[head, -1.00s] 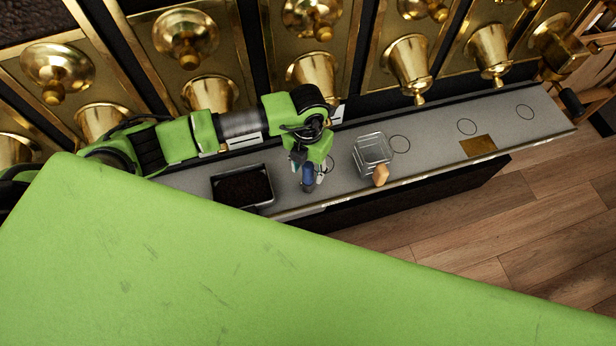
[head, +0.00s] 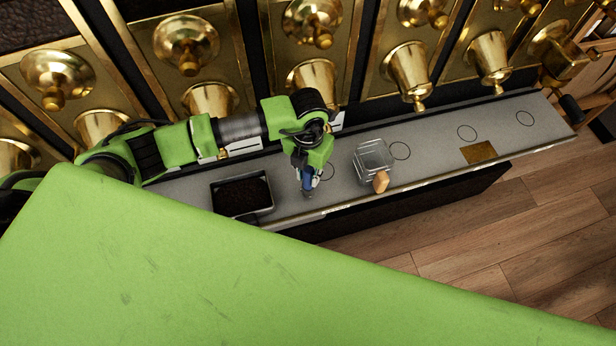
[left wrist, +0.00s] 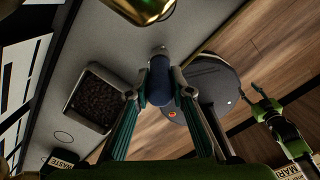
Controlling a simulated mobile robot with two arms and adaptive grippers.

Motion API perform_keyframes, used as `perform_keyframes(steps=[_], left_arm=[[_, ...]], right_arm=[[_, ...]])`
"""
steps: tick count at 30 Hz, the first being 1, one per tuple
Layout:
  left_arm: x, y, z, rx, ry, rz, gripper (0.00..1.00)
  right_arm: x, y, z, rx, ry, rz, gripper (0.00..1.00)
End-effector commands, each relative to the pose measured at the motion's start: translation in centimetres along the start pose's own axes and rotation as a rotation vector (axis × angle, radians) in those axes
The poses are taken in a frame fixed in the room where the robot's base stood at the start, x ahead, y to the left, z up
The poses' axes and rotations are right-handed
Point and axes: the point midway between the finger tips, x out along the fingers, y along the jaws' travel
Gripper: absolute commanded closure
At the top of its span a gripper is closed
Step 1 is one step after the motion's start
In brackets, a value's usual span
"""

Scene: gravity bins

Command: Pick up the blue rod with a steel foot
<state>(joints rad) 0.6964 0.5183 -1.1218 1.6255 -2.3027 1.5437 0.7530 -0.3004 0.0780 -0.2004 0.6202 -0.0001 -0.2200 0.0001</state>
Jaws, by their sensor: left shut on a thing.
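The blue rod (head: 307,183) is upright below my left gripper (head: 307,178) in the head view, over the grey counter. In the left wrist view the blue rod (left wrist: 159,84) stands between the two fingers of my left gripper (left wrist: 160,92), which are shut on it. A grey steel end (left wrist: 159,51) shows at the rod's far end. In the head view the fingers partly cover the rod, and I cannot tell whether its foot touches the counter. My right gripper is not in the head view.
A dark tray of brown beans (head: 269,207) stands left of the rod on the counter (head: 345,193). A clear container with a wooden handle (head: 381,182) stands to its right. Brass bins (head: 312,74) line the back. The right part of the counter is mostly clear.

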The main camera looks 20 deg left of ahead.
Motion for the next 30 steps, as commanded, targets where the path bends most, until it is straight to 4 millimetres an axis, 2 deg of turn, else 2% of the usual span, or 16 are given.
perform_keyframes(steps=[3, 12, 18, 21, 25, 30], left_arm=[[-1.9, 0.1, 0.2, 0.001, -0.008, 0.001, 1.00], [-8.1, -6.2, 1.1, 0.006, -0.008, -0.003, 1.00], [-10.1, -10.7, 1.8, 0.003, -0.005, -0.002, 1.00], [-10.8, -12.1, 2.0, 0.001, -0.004, 0.001, 1.00], [-11.4, -13.3, 2.1, 0.000, -0.003, 0.000, 1.00], [-11.7, -13.8, 2.2, -0.001, -0.001, 0.001, 1.00]], right_arm=[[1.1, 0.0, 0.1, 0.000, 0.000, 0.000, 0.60], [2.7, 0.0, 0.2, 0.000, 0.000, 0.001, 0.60], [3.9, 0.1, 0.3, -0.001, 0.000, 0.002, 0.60], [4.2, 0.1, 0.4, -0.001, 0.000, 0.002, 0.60], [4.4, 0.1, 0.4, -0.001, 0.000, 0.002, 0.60], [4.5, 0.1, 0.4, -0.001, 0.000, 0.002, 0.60]])
